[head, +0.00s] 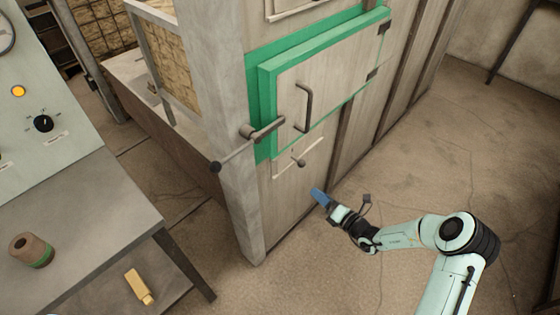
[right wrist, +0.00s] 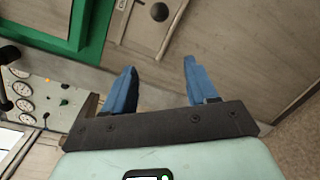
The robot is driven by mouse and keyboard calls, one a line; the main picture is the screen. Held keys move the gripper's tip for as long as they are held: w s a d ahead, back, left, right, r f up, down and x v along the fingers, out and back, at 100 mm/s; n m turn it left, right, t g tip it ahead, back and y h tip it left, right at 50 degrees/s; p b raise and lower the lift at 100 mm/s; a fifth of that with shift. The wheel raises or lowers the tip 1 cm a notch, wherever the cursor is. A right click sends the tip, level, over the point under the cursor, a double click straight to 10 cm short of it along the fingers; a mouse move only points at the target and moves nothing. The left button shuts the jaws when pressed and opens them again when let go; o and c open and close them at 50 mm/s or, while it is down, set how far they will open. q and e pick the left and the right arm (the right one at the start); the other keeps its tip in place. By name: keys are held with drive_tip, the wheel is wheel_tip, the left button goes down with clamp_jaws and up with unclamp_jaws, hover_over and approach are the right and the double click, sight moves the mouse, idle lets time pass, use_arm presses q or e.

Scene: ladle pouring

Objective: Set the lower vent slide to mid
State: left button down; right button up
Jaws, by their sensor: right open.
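The lower vent slide (head: 298,161) is a small dark round knob on a slanting track in the grey cabinet wall, below the green-framed door. In the head view the knob appears near the middle of its track; I cannot read any marks there. In the right wrist view the knob (right wrist: 160,12) shows at the top, beyond the fingertips. My right gripper (head: 319,197) has blue fingers, which are apart with nothing between them (right wrist: 160,68). It is below and to the right of the knob, not touching it. My left gripper is out of view.
The green-framed door (head: 340,75) has a bar handle (head: 304,108) and a latch lever (head: 245,149) with a ball end jutting left. The floor at right is clear.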

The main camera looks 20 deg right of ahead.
sight(301, 162)
drive_tip(key=shift+m+t+h, duration=0.4)
drive_tip(key=shift+m+h, duration=0.1)
drive_tip(key=shift+m, duration=0.2)
drive_tip(key=b+x, duration=0.1)
drive_tip(key=x, duration=0.3)
drive_tip(key=d+b+x, duration=0.1)
drive_tip(key=x, duration=0.4)
drive_tip(key=d+r+b+x, duration=0.1)
drive_tip(key=b+x, duration=0.1)
drive_tip(key=x, duration=0.2)
drive_tip(key=shift+w+d, duration=0.15)
drive_tip(key=shift+w, duration=0.45)
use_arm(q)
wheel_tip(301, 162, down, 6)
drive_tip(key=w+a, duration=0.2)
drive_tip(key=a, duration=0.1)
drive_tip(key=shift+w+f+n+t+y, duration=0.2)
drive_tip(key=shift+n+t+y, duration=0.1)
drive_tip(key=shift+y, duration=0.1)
use_arm(e)
drive_tip(key=shift+w, duration=0.4)
drive_tip(key=shift+c, duration=0.4)
clamp_jaws()
